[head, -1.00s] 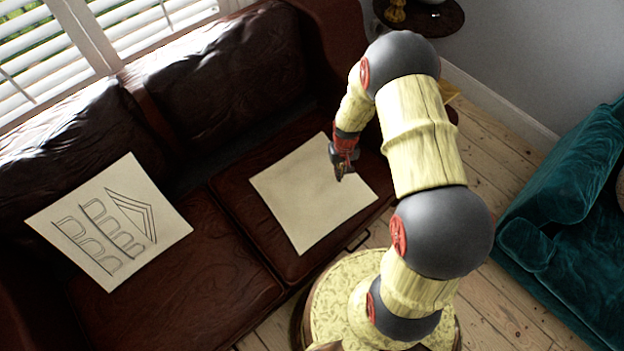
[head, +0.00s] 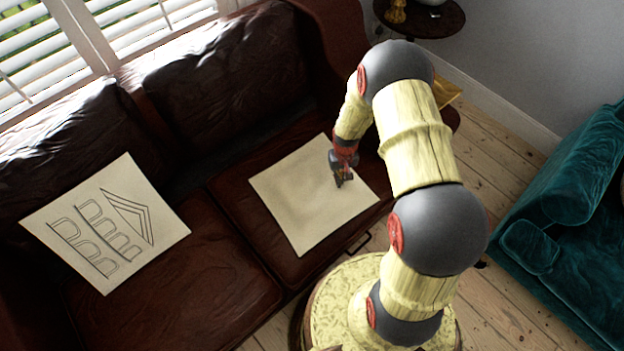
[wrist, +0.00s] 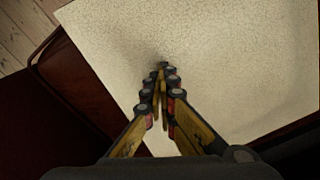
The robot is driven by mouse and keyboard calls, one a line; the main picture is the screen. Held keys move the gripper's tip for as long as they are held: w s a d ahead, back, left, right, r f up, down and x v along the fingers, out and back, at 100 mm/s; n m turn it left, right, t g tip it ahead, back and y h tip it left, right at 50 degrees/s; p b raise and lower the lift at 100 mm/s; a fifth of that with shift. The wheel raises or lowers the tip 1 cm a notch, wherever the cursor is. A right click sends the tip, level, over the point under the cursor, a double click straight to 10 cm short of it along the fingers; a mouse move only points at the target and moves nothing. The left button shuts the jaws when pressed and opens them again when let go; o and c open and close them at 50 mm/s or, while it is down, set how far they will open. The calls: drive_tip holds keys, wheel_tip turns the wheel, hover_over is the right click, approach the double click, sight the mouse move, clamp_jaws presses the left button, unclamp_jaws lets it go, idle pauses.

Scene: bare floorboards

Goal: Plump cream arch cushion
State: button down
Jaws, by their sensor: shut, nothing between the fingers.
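The plain cream cushion (head: 296,205) lies flat on the right seat of the brown leather sofa. It fills most of the wrist view (wrist: 225,60), with its surface bare near the fingers. Another cream cushion (head: 170,232), printed with dark arch outlines and nested chevrons, lies on the left seat, tilted toward the backrest. My gripper (head: 343,182) is over the right part of the plain cushion, fingers pointing down. In the wrist view my gripper (wrist: 163,68) is shut and empty, with its tips close to the cushion; I cannot tell whether they touch.
The brown sofa (head: 225,240) has a high backrest and a right arm beside my arm. A small round dark table (head: 425,22) stands at the back right. A teal velvet sofa (head: 565,205) is at the right. Bare floorboards (head: 500,310) lie between the sofas.

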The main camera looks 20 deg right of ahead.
drive_tip(key=shift+s, duration=0.1)
wheel_tip(320, 180, up, 8)
drive_tip(key=p, duration=0.6)
drive_tip(key=shift+r, duration=0.2)
drive_tip(key=shift+a, duration=0.1)
drive_tip(key=s+a+p, duration=0.3)
drive_tip(key=s+a, duration=0.4)
drive_tip(key=a, duration=0.1)
drive_tip(key=shift+s+a, duration=0.35)
drive_tip(key=shift+s, duration=0.05)
drive_tip(key=shift+f+b, duration=2.75)
drive_tip(key=shift+f, duration=1.45)
